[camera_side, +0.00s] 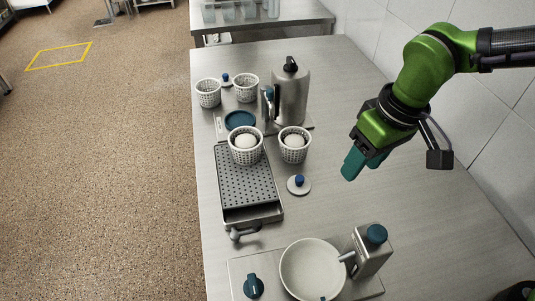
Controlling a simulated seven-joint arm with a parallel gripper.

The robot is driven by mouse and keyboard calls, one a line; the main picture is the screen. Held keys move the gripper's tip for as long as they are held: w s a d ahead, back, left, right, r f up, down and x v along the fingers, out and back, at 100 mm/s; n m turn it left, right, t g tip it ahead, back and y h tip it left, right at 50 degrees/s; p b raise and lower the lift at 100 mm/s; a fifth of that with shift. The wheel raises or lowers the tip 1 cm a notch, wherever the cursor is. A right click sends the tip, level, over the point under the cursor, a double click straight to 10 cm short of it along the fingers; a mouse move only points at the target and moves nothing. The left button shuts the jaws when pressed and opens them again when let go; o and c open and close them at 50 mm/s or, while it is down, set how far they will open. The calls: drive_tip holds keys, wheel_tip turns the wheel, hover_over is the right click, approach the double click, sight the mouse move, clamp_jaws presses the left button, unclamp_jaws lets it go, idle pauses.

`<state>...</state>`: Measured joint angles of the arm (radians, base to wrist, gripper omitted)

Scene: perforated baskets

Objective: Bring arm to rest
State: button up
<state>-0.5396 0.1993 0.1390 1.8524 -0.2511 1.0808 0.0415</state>
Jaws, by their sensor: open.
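My gripper (363,165) hangs over the right side of the steel table (420,235), with its teal fingers pointing down and to the left. It is open, with nothing seen between the fingers. It is apart from everything on the table. Two white perforated baskets, the left one (246,158) and the right one (293,157), stand upright near the middle, each with a round white item inside. The left basket is at the back of the dark perforated drain tray (246,187). The right basket is just right of that tray.
Two more perforated baskets (208,101) (246,94) stand at the back left. A steel kettle (290,95) stands behind the middle. A white bowl (312,270) and a teal-topped dispenser (373,250) are in front.

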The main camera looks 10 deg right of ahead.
drive_tip(key=s+d+r+m+t, duration=0.2)
drive_tip(key=d, duration=0.5)
drive_tip(key=s+d+r+m+t, duration=0.2)
drive_tip(key=s+d+r+m, duration=0.1)
drive_tip(key=d, duration=0.5)
drive_tip(key=s+d+r+m+t, duration=0.2)
drive_tip(key=s+d, duration=0.1)
drive_tip(key=d, duration=0.5)
drive_tip(key=shift+r+m, duration=0.3)
